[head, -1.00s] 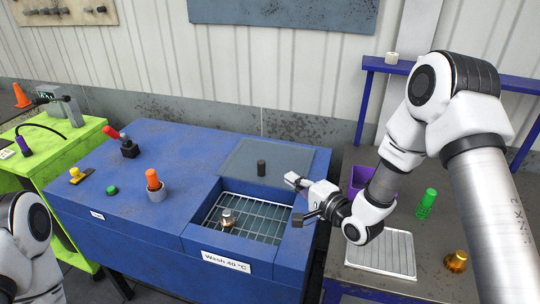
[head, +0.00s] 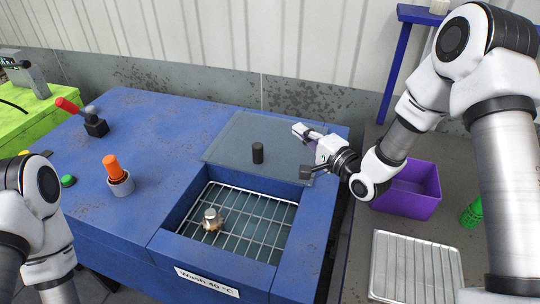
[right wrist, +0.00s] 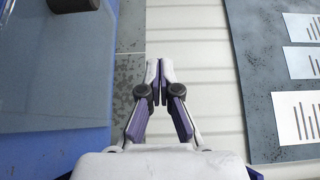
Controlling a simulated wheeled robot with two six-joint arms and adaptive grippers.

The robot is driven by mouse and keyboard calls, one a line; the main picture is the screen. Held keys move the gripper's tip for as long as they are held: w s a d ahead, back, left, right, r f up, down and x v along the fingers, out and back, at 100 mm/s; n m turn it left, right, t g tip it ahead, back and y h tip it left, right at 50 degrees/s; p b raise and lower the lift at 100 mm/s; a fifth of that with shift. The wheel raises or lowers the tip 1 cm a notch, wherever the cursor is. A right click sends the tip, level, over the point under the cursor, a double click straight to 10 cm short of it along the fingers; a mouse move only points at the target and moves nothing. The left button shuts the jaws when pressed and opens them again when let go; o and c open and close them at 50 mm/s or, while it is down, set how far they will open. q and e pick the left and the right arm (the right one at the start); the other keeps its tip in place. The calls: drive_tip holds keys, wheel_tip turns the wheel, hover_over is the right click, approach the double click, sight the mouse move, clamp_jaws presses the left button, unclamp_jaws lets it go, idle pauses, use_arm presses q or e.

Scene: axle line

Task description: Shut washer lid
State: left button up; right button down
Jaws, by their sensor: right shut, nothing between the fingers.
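The washer lid (head: 228,140) is a flat grey-blue panel with a black knob (head: 257,153). It lies on the blue washer's top (head: 150,130), behind the well, and the well is uncovered. A wire basket (head: 255,216) in the well holds a small metal part (head: 211,218). My right gripper (head: 300,131) is over the right part of the lid, right of the knob and farther back, apart from it. In the right wrist view its fingers (right wrist: 160,68) are together and empty; the lid (right wrist: 55,70) and knob (right wrist: 72,4) are at left. My left gripper is outside the frame.
An orange-handled knob (head: 114,168), a green button (head: 68,181) and a red lever (head: 68,105) stand on the washer's left side.

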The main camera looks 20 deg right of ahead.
drive_tip(key=b, duration=0.8)
approach(269, 159)
drive_tip(key=w+d+r, duration=0.1)
drive_tip(key=r, duration=0.1)
drive_tip(key=w+d+r, duration=0.1)
drive_tip(key=w+d, duration=0.1)
drive_tip(key=shift+r, duration=0.35)
drive_tip(key=shift+w+a+r, duration=0.2)
drive_tip(key=shift+w+r, duration=0.05)
drive_tip(key=p+x, duration=0.1)
drive_tip(key=x, duration=0.7)
drive_tip(key=shift+w+a, duration=0.15)
drive_tip(key=shift+w, duration=0.1)
drive_tip(key=a, duration=0.1)
drive_tip(key=s+a+p, duration=0.1)
drive_tip(key=shift+s+a, duration=0.25)
drive_tip(key=shift+a, duration=0.05)
drive_tip(key=shift+s+a, duration=0.3)
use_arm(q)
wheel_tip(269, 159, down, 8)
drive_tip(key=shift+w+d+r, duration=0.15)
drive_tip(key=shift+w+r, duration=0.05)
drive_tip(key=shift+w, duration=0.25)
use_arm(e)
drive_tip(key=shift+d, duration=0.1)
